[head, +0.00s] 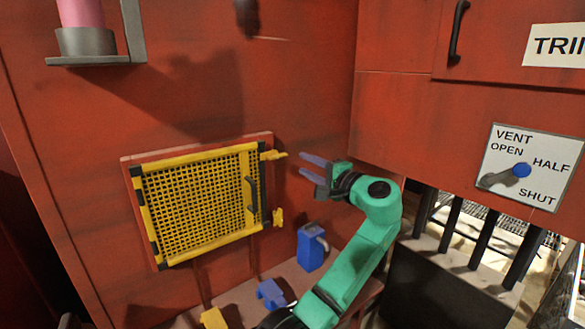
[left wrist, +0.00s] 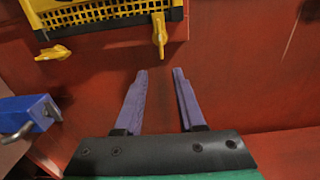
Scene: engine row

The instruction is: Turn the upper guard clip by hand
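The yellow mesh guard (head: 200,205) is on the red wall at left; its edge also shows at the top of the left wrist view (left wrist: 100,14). The yellow upper guard clip (head: 274,155) sticks out sideways from the guard's top right corner. In the left wrist view the upper clip (left wrist: 160,35) lies ahead of my fingertips, roughly in line with the gap. The lower clip (head: 278,217) points about up and down beside the guard's edge. My left gripper (head: 308,168) is open and empty, right of the upper clip and apart from it. My right gripper is not in view.
A blue can-like thing with a handle (head: 311,247) stands on the ledge below my left gripper. A smaller blue piece (head: 270,293) and a yellow piece (head: 213,318) are lower left. A vent plate with a lever (head: 527,166) is at right. Red wall around the gripper is clear.

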